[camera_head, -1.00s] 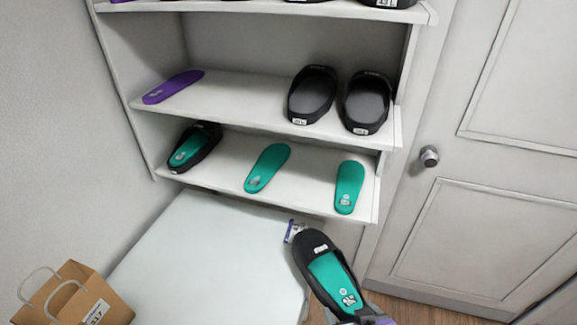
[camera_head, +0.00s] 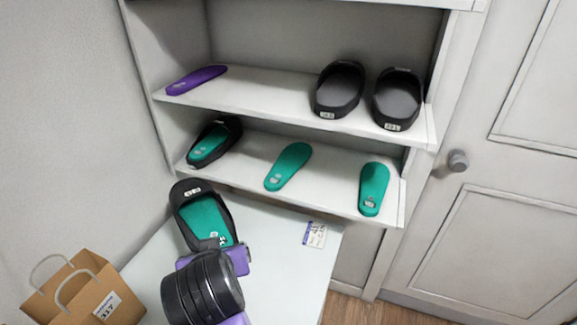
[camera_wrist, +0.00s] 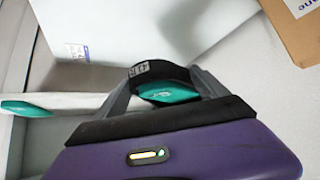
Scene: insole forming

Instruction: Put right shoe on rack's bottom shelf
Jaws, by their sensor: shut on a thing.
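My gripper (camera_head: 216,246) is shut on a black shoe (camera_head: 187,195) with a green insole. It holds the shoe by the near end above the white table, just in front of the bottom shelf's left part; the toe end points up toward the shelf. In the wrist view the shoe (camera_wrist: 158,70) shows between the two fingers, with a label on its black strap. The bottom shelf (camera_head: 240,168) of the rack bears another black shoe (camera_head: 212,143) with a green insole at its left end, and two loose green insoles, one mid-shelf (camera_head: 288,167) and one at the right (camera_head: 373,188).
The shelf above (camera_head: 270,98) bears a purple insole (camera_head: 196,80) and two black shoes (camera_head: 340,88). A white table (camera_head: 290,280) with a label card (camera_head: 315,234) stands below the rack. A paper bag (camera_head: 85,290) stands at lower left. A door (camera_head: 490,220) is at right.

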